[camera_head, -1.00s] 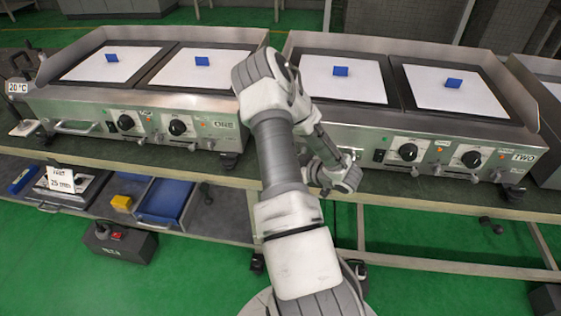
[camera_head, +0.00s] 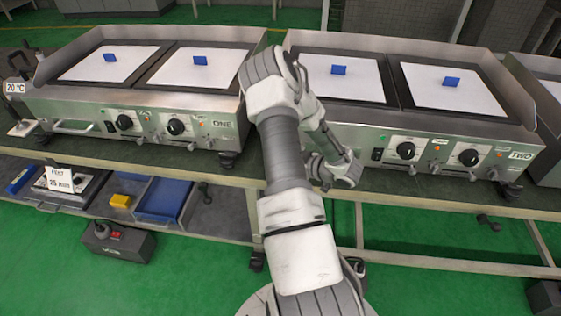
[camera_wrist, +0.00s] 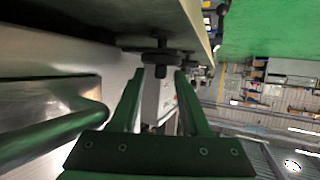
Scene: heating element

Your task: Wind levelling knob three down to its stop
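In the wrist view a dark round knob with a narrower stub (camera_wrist: 160,60) sits at the edge of a pale surface, between the tips of my gripper (camera_wrist: 160,77). The two green fingers stand on either side of it with a gap showing, so the gripper looks open. No number shows on the knob, so I cannot tell if it is levelling knob three. In the head view my wrist (camera_head: 340,170) is low at the front left of griddle TWO (camera_head: 450,150); the fingertips and that corner's foot are hidden by my arm.
Griddle ONE (camera_head: 85,105) stands to the left on the same dark bench (camera_head: 400,185). Blue blocks (camera_head: 339,70) lie on the white plates. A lower shelf holds a blue tray (camera_head: 165,198) and a yellow block (camera_head: 121,201). A green bar (camera_wrist: 60,135) runs close by my gripper.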

